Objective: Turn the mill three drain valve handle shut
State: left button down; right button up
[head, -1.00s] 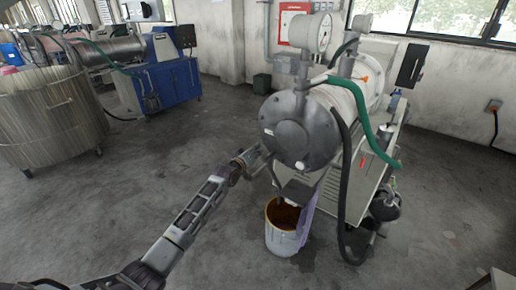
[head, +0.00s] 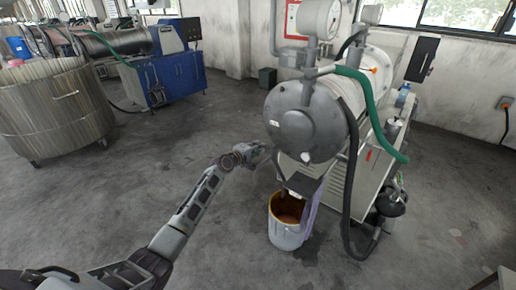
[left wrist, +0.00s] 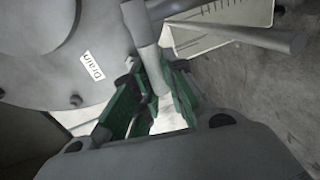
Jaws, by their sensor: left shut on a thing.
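The mill (head: 302,124) is a grey horizontal drum with a bolted round end plate, standing right of centre. In the left wrist view its end plate (left wrist: 45,82) carries a white "Drain" label (left wrist: 92,67). A grey rod-shaped valve handle (left wrist: 145,35) comes down from the top there. My left gripper (left wrist: 158,92), with green finger pads, is shut around the handle's rounded lower end. In the head view my left gripper (head: 262,153) is at the lower left of the end plate, and the handle is too hidden to make out. My right gripper is in neither view.
An open bucket (head: 284,240) with brown residue stands under the mill's chute, a lilac cloth (head: 311,214) over its rim. A black hose (head: 346,200) hangs at the right. A ribbed vat (head: 50,110) stands far left.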

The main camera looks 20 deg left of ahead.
pick_arm(q)
jog(key=shift+f+n, duration=0.25)
jog(key=shift+n, duration=0.05)
jog(key=c, duration=1.4)
grip_release()
jog(key=shift+c, duration=0.2)
jog(key=shift+s+a+r, duration=0.1)
jog(key=shift+s+a, duration=0.05)
jog(key=shift+s, duration=0.05)
jog(key=v, duration=1.1)
jog(key=shift+s, duration=0.2)
jog(key=shift+a+r, duration=0.1)
jog(key=shift+a, duration=0.05)
